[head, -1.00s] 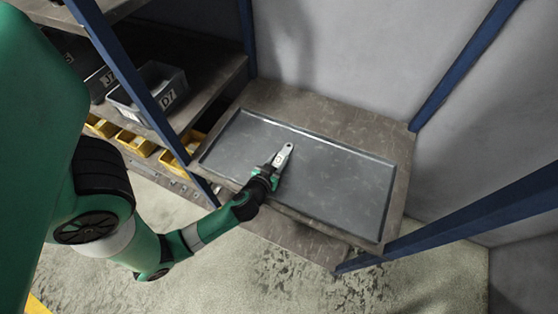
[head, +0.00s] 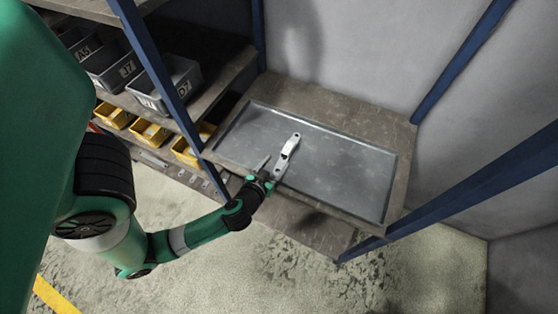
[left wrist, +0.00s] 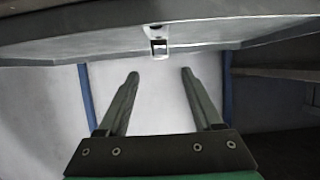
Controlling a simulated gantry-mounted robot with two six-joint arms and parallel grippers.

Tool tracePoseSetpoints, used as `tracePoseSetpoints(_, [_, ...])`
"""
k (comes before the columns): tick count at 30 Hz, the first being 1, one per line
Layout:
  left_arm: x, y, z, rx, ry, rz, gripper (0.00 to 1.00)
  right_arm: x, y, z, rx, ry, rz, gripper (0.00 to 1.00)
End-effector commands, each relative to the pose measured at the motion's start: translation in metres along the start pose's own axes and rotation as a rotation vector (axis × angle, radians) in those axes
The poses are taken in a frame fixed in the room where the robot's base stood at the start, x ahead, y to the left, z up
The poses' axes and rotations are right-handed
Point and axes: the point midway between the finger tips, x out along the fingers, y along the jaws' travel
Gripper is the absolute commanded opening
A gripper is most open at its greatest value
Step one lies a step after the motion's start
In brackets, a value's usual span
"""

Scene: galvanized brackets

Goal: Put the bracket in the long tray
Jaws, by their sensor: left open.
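The bracket (head: 291,144) is a small light-grey metal piece with a hole near its far end. It lies in the long tray (head: 340,160), a shallow dark-grey metal tray, near the front edge left of the middle. My left gripper (head: 269,170) is open at the tray's front rim, just beside the bracket's near end; whether a finger touches it I cannot tell. In the left wrist view the two fingers (left wrist: 159,74) are spread apart with nothing between them, and the bracket (left wrist: 158,46) shows beyond the tips. My right gripper is not in view.
The tray rests on a worn shelf board (head: 300,92) between blue uprights (head: 480,190). Shelves on the left hold grey bins (head: 165,85) and yellow bins (head: 150,132). A grey wall stands behind. The rest of the tray is empty.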

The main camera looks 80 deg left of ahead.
Motion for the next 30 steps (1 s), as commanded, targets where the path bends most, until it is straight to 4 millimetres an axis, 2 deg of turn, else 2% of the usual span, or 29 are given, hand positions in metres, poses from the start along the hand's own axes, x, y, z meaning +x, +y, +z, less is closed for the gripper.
tracePoseSetpoints(4, [-0.007,-0.001,-0.003,0.001,0.0,-0.002,0.67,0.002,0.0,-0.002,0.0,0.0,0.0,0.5])
tracePoseSetpoints(15, [-0.008,-0.001,-0.004,-0.001,0.001,-0.001,0.67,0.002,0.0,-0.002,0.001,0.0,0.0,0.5])
tracePoseSetpoints(17, [-0.006,0.005,-0.009,-0.006,0.008,0.009,0.67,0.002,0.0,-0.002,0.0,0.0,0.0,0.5])
tracePoseSetpoints(19, [-0.002,0.023,-0.026,-0.024,0.032,0.045,0.67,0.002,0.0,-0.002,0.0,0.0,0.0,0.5])
tracePoseSetpoints(20, [0.001,0.035,-0.039,-0.036,0.047,0.07,0.67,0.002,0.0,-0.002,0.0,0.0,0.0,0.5])
tracePoseSetpoints(23, [0.004,0.095,-0.103,-0.086,0.131,0.201,0.67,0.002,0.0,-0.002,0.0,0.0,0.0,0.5])
tracePoseSetpoints(25, [-0.007,0.146,-0.164,-0.121,0.214,0.326,0.67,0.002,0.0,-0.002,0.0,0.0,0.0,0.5])
tracePoseSetpoints(26, [-0.016,0.167,-0.192,-0.135,0.255,0.383,0.67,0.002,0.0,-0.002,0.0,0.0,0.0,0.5])
tracePoseSetpoints(27, [-0.032,0.192,-0.23,-0.151,0.312,0.46,0.67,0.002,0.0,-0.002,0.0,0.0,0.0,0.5])
tracePoseSetpoints(28, [-0.046,0.209,-0.258,-0.161,0.359,0.516,0.67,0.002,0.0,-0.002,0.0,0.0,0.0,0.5])
tracePoseSetpoints(29, [-0.062,0.224,-0.286,-0.17,0.407,0.572,0.67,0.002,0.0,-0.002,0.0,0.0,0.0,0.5])
tracePoseSetpoints(30, [-0.087,0.242,-0.323,-0.181,0.477,0.645,0.67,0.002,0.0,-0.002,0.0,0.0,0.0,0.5])
